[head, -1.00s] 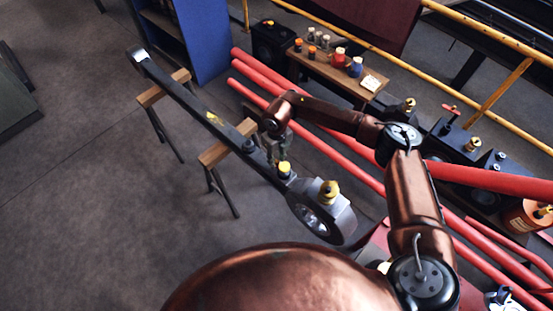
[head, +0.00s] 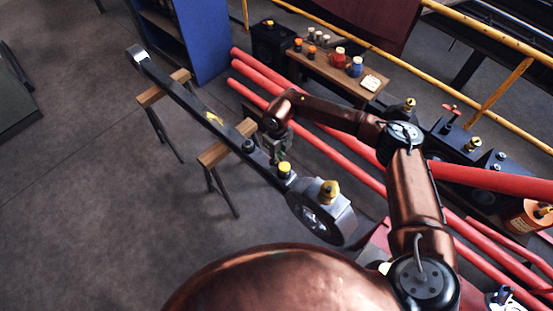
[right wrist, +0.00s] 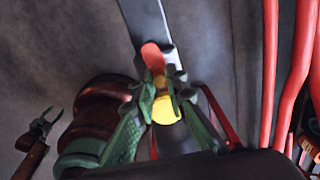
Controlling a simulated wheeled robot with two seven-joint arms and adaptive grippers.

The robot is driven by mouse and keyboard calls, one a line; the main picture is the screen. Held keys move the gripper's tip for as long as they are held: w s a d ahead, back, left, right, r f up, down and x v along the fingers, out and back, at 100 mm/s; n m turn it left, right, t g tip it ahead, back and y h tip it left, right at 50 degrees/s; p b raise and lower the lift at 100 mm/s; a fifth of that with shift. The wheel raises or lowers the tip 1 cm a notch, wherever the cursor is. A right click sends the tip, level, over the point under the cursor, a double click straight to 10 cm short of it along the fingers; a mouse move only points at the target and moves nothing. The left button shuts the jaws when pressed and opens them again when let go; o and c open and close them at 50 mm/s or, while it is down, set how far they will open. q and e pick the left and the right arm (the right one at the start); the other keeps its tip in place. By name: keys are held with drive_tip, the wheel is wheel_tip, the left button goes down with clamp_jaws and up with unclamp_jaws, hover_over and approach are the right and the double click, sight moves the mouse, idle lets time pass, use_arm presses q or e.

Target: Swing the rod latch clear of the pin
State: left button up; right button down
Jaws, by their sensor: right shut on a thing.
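The long dark rod (head: 185,98) lies across two trestles and ends in a ring-shaped big end (head: 336,221) at the lower right. A yellow-topped pin (head: 284,167) stands on the rod near that end; a yellow disc (right wrist: 165,112), probably its top, shows between my fingers in the right wrist view. My right gripper (head: 280,148) is at the rod beside the pin. In the right wrist view its green fingers (right wrist: 161,88) are shut on a small red-tipped piece (right wrist: 153,57), apparently the latch. The fingers hide much of it.
Two wooden trestles (head: 164,88) (head: 222,146) carry the rod. Red pipes (head: 330,150) run diagonally behind my right arm. A small bench (head: 328,73) with pots stands at the back. Open floor lies to the left.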

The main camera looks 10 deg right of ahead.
drive_tip(key=n, duration=0.2)
drive_tip(key=n+b, duration=0.1)
drive_tip(key=shift+w+d+f, duration=0.15)
drive_tip(key=shift+w+d, duration=0.15)
drive_tip(key=shift+w, duration=0.05)
drive_tip(key=n, duration=0.2)
drive_tip(key=n+b, duration=0.1)
drive_tip(key=n, duration=0.1)
drive_tip(key=shift+w+d, duration=0.2)
drive_tip(key=shift+w, duration=0.2)
drive_tip(key=n+b, duration=0.1)
drive_tip(key=w+n+b, duration=0.1)
drive_tip(key=n, duration=0.1)
drive_tip(key=shift+n, duration=0.3)
use_arm(q)
wheel_tip(320, 180, down, 6)
drive_tip(key=s+b, duration=0.1)
drive_tip(key=s, duration=0.1)
drive_tip(key=shift+s+r+b, duration=0.2)
drive_tip(key=shift+s+b, duration=0.1)
drive_tip(key=shift+b, duration=0.05)
use_arm(e)
drive_tip(key=shift+w+n, duration=0.2)
drive_tip(key=shift+n, duration=0.75)
drive_tip(key=shift+w+n, duration=0.15)
drive_tip(key=shift+n, duration=0.8)
drive_tip(key=shift+a, duration=0.1)
drive_tip(key=c, duration=1.9)
unclamp_jaws()
drive_tip(key=shift+c, duration=0.2)
